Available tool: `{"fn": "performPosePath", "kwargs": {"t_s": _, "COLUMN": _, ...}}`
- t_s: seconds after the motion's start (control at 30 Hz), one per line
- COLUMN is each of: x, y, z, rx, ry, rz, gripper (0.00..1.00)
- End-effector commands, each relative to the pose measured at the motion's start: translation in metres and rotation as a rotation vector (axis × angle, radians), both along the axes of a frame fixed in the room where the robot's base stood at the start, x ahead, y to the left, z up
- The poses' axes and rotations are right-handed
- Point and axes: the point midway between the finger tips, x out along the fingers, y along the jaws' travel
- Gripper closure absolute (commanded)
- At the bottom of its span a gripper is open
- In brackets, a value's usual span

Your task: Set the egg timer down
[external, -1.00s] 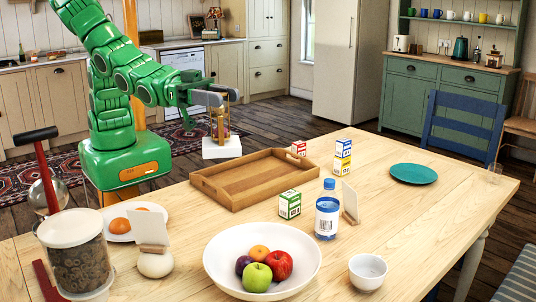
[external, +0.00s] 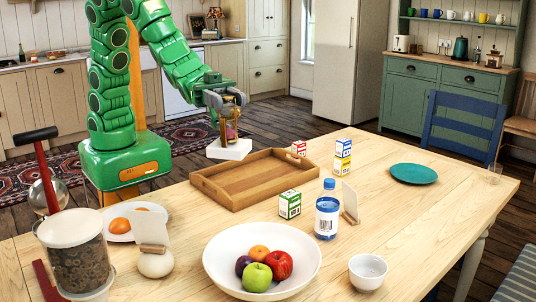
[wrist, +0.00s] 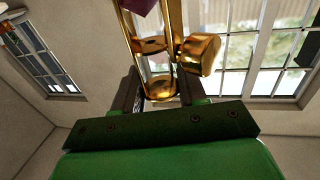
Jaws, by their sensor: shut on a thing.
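The egg timer (external: 231,131) is a brass-framed sand glass with pink sand on a square white base (external: 229,150). My gripper (external: 226,100) is shut on its upper part and holds it upright just behind the far left of the wooden tray. The base looks raised, with floor behind it. I cannot tell its exact distance from the tray or table edge. In the wrist view the brass frame (wrist: 157,84) stands between my fingers, with a round brass knob (wrist: 200,54) at its right and a dark purple part at the top edge.
The empty wooden tray (external: 235,203) lies on the table (external: 420,225). A teal plate (external: 413,174) lies right. Bare tabletop lies between the boxes and the plate.

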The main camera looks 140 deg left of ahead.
Motion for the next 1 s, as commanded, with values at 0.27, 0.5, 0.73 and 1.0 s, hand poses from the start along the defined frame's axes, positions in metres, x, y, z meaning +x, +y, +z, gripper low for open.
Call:
{"fn": "performPosePath", "kwargs": {"t_s": 0.27, "x": -0.022, "y": 0.0, "z": 0.001, "rx": 0.002, "ry": -0.006, "rz": -0.14, "gripper": 1.0}}
{"fn": "performPosePath", "kwargs": {"t_s": 0.5, "x": -0.049, "y": -0.004, "z": 0.003, "rx": 0.003, "ry": -0.008, "rz": -0.267, "gripper": 1.0}}
{"fn": "performPosePath", "kwargs": {"t_s": 0.73, "x": -0.081, "y": -0.009, "z": 0.007, "rx": 0.004, "ry": -0.012, "rz": -0.391, "gripper": 1.0}}
{"fn": "performPosePath", "kwargs": {"t_s": 1.0, "x": -0.112, "y": -0.014, "z": 0.011, "rx": 0.004, "ry": -0.014, "rz": -0.498, "gripper": 1.0}}
